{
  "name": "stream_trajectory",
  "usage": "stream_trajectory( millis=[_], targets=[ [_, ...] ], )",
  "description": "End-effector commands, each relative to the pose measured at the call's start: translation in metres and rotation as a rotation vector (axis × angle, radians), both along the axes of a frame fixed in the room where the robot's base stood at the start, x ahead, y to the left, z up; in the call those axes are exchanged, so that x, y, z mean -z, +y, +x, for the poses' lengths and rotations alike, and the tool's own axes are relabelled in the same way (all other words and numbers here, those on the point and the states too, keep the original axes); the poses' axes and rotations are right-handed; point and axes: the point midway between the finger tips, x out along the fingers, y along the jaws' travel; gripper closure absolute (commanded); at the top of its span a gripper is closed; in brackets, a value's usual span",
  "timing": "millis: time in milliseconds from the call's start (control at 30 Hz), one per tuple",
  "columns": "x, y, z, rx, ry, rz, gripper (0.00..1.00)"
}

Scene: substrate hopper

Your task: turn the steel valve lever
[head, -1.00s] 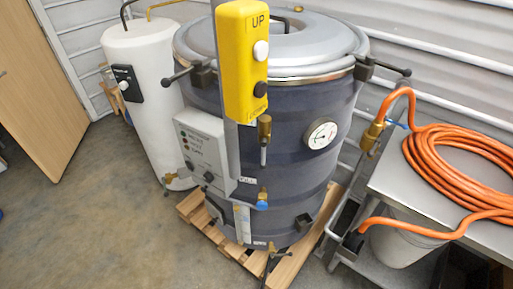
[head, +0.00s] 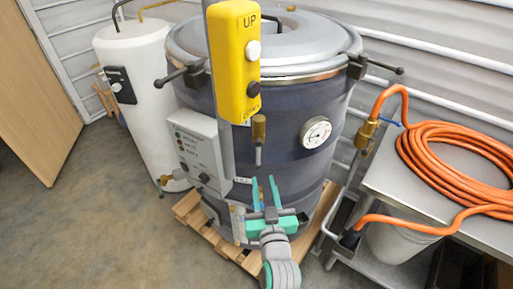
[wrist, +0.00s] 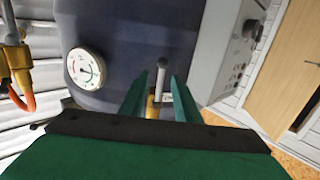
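The steel valve lever (head: 258,156) hangs straight down from a brass valve (head: 259,128) on the front of the dark drum. In the wrist view, which is upside down, the lever (wrist: 161,68) points up between my two fingers, with brass at its base. My gripper (head: 263,181) is open, its teal fingers pointing up, and its tips are just below the lever's end in the head view. Nothing is between the fingers in the head view. In the wrist view the gripper (wrist: 158,82) shows a gap on both sides of the lever; I see no contact.
A yellow UP pendant (head: 233,60) on a post stands left of the valve, above a grey control box (head: 200,150). A pressure gauge (head: 316,131) is to the right. An orange hose (head: 455,165) lies on a steel bench. A wooden pallet (head: 190,207) supports the drum.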

Motion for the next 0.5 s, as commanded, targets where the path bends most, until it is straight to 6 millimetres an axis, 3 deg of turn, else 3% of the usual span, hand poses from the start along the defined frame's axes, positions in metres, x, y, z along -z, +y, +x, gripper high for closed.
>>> stream_trajectory(
  millis=[67,200,500],
  targets=[
    [-0.016,0.002,0.011,-0.013,-0.015,0.001,0.71],
    [-0.029,0.005,0.019,-0.028,-0.023,0.001,0.71],
    [-0.032,0.011,0.049,-0.033,-0.024,0.001,0.71]
  ],
)
